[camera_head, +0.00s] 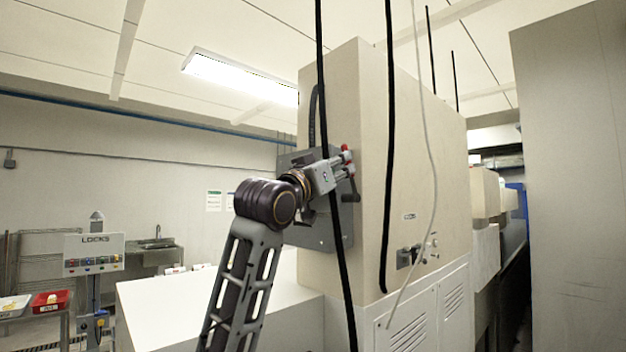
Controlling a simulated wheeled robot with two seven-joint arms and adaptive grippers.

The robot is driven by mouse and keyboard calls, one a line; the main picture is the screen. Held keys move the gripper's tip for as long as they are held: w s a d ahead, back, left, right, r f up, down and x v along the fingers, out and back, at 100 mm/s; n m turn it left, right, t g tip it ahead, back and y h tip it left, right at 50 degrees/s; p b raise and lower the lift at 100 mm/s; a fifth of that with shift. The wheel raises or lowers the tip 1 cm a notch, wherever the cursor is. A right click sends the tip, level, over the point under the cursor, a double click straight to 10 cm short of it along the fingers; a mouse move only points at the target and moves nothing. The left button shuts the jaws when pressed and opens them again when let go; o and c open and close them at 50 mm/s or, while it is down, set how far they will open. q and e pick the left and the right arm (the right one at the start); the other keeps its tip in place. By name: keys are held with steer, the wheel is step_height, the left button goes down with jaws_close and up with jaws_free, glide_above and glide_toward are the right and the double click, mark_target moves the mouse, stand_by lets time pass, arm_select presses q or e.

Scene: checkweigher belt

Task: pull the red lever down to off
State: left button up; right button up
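A grey switch box (335,228) is fixed to the side of a tall beige cabinet (372,75). The red lever (346,150) shows as small red parts at the front of the box, near its upper right edge. My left gripper (346,172) is right at the lever, with its fingers pointing right. The gripper and wrist cover much of the box and most of the lever. Whether the fingers are closed around the red part or only beside it cannot be made out. My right gripper is not in view.
Black cables (387,150) hang in front of the cabinet, one crossing close by my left gripper. A white counter (200,305) lies below left. A LOCKS stand (94,254) and a red bin (50,301) are at far left. A large grey panel (575,180) fills the right.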

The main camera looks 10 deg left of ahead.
arm_select(q)
steer(key=v, duration=1)
steer(key=shift+s, duration=0.4)
steer(key=shift+a+f, duration=0.15)
stand_by(0.4)
